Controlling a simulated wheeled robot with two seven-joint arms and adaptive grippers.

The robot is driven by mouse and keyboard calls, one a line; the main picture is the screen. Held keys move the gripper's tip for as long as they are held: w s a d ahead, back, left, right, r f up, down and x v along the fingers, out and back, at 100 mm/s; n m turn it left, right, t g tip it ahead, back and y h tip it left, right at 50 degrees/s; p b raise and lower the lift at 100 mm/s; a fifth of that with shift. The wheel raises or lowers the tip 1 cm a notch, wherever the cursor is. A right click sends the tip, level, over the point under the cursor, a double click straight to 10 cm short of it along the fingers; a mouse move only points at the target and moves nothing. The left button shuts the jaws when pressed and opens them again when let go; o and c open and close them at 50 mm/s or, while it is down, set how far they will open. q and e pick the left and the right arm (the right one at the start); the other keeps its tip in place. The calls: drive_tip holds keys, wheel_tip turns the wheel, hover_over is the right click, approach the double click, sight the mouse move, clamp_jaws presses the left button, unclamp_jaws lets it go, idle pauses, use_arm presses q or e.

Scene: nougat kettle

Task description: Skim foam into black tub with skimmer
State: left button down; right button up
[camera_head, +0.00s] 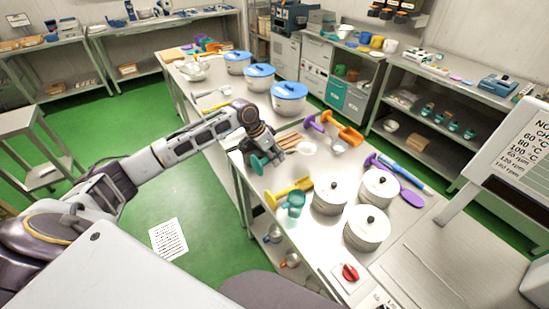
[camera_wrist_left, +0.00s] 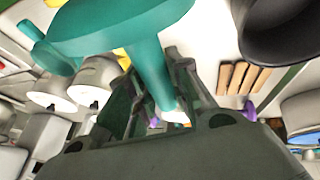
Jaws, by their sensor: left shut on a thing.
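My left gripper (camera_head: 262,147) is over the near-left edge of the long steel table. It is shut on the stem of a teal tool (camera_head: 257,165). In the left wrist view the tool's broad teal head (camera_wrist_left: 120,20) and stem show close up, with the stem between the fingers. I cannot tell whether it is the skimmer. A dark round thing (camera_wrist_left: 282,25) fills the top right of the left wrist view; I cannot tell if it is the black tub. No foam is recognisable. My right gripper is not in view.
White lidded pots (camera_head: 331,196) stand at the near end of the table. A teal scoop (camera_head: 295,204), a yellow tool (camera_head: 289,189), a purple spatula (camera_head: 410,196) and an orange scoop (camera_head: 348,136) lie around. Blue-lidded pots (camera_head: 289,97) stand farther back.

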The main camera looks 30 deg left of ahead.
use_arm(q)
drive_tip(key=shift+r, duration=0.1)
drive_tip(key=shift+r+p, duration=1.25)
drive_tip(key=shift+p, duration=0.25)
drive_tip(key=shift+r+p, duration=0.7)
drive_tip(key=shift+r, duration=0.5)
drive_tip(key=shift+r, duration=0.1)
